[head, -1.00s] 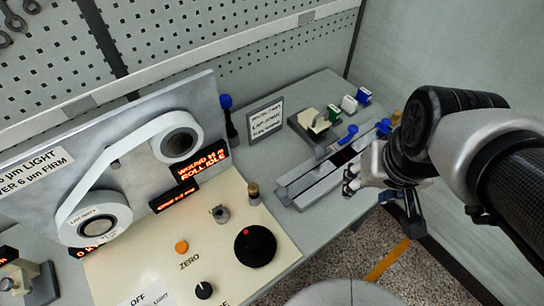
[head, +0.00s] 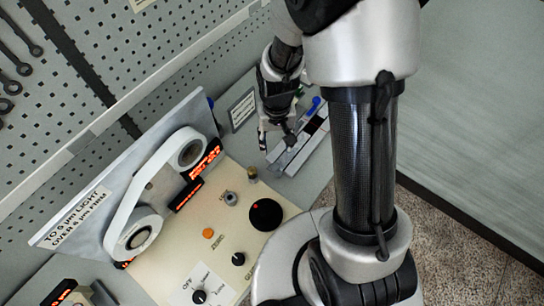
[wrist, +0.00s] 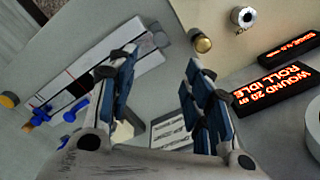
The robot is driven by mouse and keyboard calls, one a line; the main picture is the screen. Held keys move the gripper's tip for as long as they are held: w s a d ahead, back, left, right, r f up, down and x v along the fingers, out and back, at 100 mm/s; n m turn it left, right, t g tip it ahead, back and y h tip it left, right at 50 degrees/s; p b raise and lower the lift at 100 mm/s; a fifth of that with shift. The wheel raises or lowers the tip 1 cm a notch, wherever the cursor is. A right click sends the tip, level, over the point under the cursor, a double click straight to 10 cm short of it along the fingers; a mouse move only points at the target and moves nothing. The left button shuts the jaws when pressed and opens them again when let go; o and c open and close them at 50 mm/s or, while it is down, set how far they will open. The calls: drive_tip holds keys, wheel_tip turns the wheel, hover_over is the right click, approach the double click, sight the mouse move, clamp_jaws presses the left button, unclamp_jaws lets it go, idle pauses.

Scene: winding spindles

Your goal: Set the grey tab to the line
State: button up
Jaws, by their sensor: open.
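A pale slide rail (head: 302,150) with a dark slot lies on the bench in the head view, partly behind my gripper (head: 275,140). In the wrist view the rail (wrist: 92,58) crosses the upper left, with a dark strip and a thin red line (wrist: 69,76) across it. A small grey piece (wrist: 161,39) sits at the rail's right end; I cannot tell whether it is the grey tab. My gripper (wrist: 160,62) is open and empty, its fingers apart above the bench beside the rail. The left finger hides part of the rail.
Blue levers (wrist: 74,108) stand beside the rail. The control panel (head: 222,262) has a large black knob (head: 266,214). The roll display (wrist: 275,88) reads idle. A sign (head: 242,109) stands behind my gripper.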

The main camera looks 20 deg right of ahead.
sight(275, 166)
wheel_tip(275, 166, down, 15)
drive_tip(key=shift+w+f+b, duration=0.1)
drive_tip(key=shift+b, duration=0.9)
clamp_jaws()
